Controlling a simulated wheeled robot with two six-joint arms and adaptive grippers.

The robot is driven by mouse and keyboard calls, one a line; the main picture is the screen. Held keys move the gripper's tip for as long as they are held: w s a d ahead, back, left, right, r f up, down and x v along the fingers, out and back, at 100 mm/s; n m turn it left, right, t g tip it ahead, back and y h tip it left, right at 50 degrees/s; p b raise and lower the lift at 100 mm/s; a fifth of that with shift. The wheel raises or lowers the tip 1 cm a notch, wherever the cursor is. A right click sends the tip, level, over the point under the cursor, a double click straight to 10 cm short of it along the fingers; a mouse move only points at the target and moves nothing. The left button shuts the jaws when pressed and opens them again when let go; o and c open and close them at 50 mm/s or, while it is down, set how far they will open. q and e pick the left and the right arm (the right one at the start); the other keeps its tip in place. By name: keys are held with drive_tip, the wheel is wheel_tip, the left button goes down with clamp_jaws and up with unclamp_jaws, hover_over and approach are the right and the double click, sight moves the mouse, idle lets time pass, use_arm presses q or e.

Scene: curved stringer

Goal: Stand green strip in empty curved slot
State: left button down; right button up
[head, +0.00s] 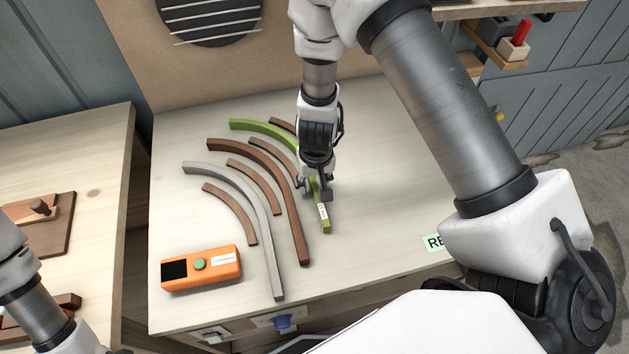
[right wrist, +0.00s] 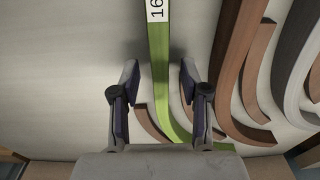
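The green strip (head: 259,129) is a long curved bar with a white label near its front end. It lies among the curved pieces on the pale table, and my right arm hides part of it. My right gripper (head: 318,190) is down over its front half. In the right wrist view my right gripper (right wrist: 159,75) is open, with the green strip (right wrist: 160,45) between its fingers and a gap on both sides. A long brown strip (head: 284,180) and a grey strip (head: 261,193) curve alongside, with short brown curved pieces (head: 230,215) between. I cannot tell which gap is the empty slot. My left gripper is out of view.
An orange box (head: 202,269) with a green button sits at the table's front left. A green label (head: 433,242) lies at the right edge. The table right of the green strip is mostly clear. A second wooden table (head: 80,150) stands at the left.

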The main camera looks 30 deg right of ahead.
drive_tip(key=shift+r, duration=0.1)
wheel_tip(320, 180, up, 12)
drive_tip(key=shift+s, duration=0.35)
